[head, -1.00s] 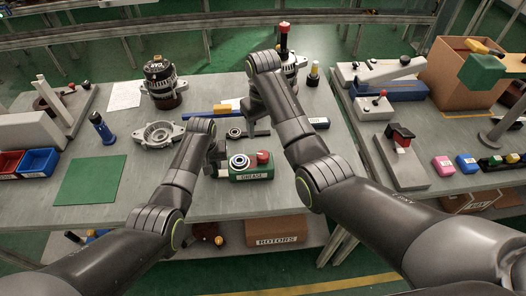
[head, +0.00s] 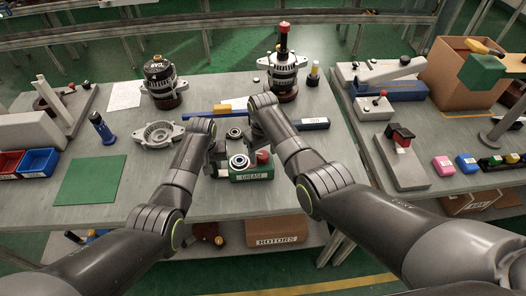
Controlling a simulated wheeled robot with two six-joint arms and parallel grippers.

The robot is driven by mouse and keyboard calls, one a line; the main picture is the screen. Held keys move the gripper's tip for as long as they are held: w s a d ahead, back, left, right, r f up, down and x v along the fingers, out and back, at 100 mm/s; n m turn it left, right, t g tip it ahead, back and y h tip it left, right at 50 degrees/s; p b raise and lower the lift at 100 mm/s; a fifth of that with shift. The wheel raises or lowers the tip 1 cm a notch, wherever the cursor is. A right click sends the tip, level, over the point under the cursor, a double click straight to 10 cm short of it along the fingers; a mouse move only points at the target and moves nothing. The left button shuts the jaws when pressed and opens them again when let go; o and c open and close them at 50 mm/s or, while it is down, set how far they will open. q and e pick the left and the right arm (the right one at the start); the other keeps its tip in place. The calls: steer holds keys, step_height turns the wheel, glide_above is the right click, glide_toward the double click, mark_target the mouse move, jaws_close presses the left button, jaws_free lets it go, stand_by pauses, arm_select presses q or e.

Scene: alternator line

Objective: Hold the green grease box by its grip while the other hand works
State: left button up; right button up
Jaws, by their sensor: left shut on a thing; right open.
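The green grease box (head: 251,175), with a white GREASE label on its front, stands on the middle table near its front edge. A ring-shaped part (head: 239,161) sits on its top, beside a red knob (head: 263,157). My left gripper (head: 216,163) is at the box's left end, shut on its grip; my own wrist hides part of the hold. My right gripper (head: 246,138) is open, just behind the box and low over the table. A small bearing (head: 235,133) shows to its left; I cannot tell whether they touch.
An open alternator housing (head: 158,134) lies left of my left wrist. Two alternators (head: 163,85) (head: 284,75) stand at the back. A green mat (head: 91,180) is at front left. The table's front middle is clear.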

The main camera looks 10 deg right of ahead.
steer(key=c, duration=1)
steer(key=m, duration=0.3)
steer(key=shift+m, duration=2.2)
steer(key=o, duration=1)
